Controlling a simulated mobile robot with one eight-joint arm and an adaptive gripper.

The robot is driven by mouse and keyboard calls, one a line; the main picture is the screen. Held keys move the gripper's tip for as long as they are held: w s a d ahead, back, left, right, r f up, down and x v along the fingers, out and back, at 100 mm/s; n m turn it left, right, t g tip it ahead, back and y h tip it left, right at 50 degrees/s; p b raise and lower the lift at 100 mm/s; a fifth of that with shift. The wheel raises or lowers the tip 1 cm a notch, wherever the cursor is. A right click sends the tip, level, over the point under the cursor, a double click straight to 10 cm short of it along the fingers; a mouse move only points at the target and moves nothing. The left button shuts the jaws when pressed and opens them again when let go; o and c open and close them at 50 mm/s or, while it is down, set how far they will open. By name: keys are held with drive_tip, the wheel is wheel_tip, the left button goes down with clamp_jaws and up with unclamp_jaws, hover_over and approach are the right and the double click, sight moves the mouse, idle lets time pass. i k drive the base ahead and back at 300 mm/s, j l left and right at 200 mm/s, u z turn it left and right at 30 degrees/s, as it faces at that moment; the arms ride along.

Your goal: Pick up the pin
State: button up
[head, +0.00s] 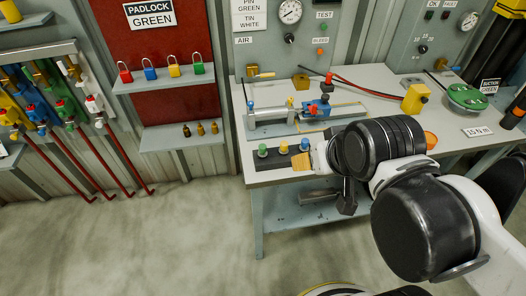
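A dark strip (273,164) lies along the front left of the workbench. It carries small round-topped pieces that look like pins: a green one (262,150), a yellow one (283,147) and a blue one (304,145).
The grey workbench (350,85) holds a clamp-like fixture with a blue block (318,108), a yellow block (415,98) and a green disc (467,97). Shelves with padlocks (174,68) hang at left. The floor at front left is clear.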

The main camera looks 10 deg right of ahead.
sight(262, 152)
drive_tip(key=k+j+z, duration=0.2)
drive_tip(key=k, duration=0.4)
drive_tip(key=k+j+z, duration=0.15)
drive_tip(key=k+j, duration=0.2)
drive_tip(key=k, duration=0.25)
drive_tip(key=k+j+z, duration=0.2)
drive_tip(key=k, duration=0.4)
drive_tip(key=l, duration=0.1)
